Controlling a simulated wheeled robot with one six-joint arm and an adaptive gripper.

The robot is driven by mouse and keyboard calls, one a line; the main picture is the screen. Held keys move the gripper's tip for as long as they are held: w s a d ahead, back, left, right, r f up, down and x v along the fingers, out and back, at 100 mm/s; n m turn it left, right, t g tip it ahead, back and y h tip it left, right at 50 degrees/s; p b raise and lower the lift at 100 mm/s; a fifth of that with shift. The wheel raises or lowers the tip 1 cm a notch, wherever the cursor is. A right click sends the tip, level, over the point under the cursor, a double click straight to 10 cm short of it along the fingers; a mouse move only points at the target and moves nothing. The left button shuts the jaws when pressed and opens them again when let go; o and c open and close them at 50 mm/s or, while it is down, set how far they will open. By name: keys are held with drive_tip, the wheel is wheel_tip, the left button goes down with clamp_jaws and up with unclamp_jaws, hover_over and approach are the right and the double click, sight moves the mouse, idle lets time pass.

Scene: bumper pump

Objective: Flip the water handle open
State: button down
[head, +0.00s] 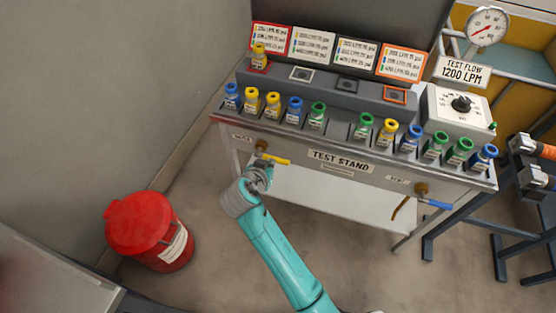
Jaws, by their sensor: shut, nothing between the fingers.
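The test stand (330,178) has two valves on its front face. The left valve has a brass body (261,146) and a yellow lever handle (277,160) pointing right. The right valve has a brass body (421,188) and a blue lever handle (435,204) pointing right. A small label (243,138) beside the left valve looks like "WATER", but it is too small to be sure. My gripper (262,170) is shut and empty, just below the left valve and near the left end of the yellow handle. I cannot tell whether it touches the handle.
Several colored bottles (295,106) stand in a row on the stand. A dial box (456,108) and gauge (487,27) are at its right. A red bin (150,230) stands on the floor at left. Blue metal frames (500,230) are at right. Floor around my arm is clear.

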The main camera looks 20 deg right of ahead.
hover_over(279, 160)
drive_tip(key=s+a, duration=0.1)
drive_tip(key=s, duration=0.1)
wheel_tip(279, 160, down, 5)
wheel_tip(279, 160, down, 3)
drive_tip(key=shift+w+d+f, duration=0.1)
drive_tip(key=shift+w+f, duration=0.1)
drive_tip(key=shift+f, duration=0.35)
drive_tip(key=shift+d, duration=0.15)
